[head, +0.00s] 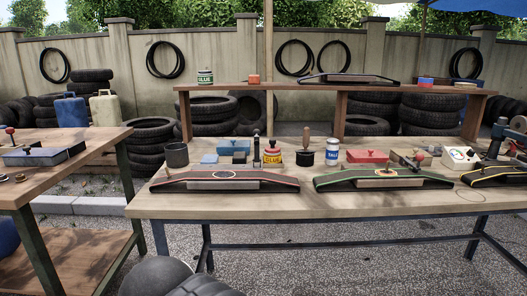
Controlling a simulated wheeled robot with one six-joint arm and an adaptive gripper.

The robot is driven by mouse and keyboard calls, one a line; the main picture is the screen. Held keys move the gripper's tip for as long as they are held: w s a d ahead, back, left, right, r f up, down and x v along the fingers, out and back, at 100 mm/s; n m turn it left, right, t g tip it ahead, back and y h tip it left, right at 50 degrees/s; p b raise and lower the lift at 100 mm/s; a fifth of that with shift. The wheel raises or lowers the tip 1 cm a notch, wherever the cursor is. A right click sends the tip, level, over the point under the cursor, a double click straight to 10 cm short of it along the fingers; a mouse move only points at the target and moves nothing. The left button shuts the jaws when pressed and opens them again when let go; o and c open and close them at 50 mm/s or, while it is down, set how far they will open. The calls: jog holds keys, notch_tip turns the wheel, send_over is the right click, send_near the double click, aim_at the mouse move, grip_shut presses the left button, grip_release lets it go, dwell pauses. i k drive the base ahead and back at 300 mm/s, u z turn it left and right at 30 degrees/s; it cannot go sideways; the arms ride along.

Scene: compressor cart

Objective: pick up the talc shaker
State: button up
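A small upright cylinder (332,151) with a white body and blue bands stands on the middle workbench, behind the gap between two long dark tyre pieces. It looks most like the talc shaker, but its label is too small to read. A dark round pot with a knobbed stick (305,154) stands close to its left. A red box (367,156) is close to its right. My gripper cannot be made out; only dark rounded parts of my arm show at the bottom edge, well in front of the bench.
The workbench (240,209) has a clear front strip. A tyre piece with a red line (180,184) and one with a green line (330,183) lie across it. A yellow glue container (272,156) stands behind them. A raised shelf (285,87) runs along the back. Another table (75,165) is at left.

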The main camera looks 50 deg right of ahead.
aim_at(332, 144)
jog(key=u, duration=1.3)
jog(key=k, duration=1.8)
jog(key=z, duration=0.9)
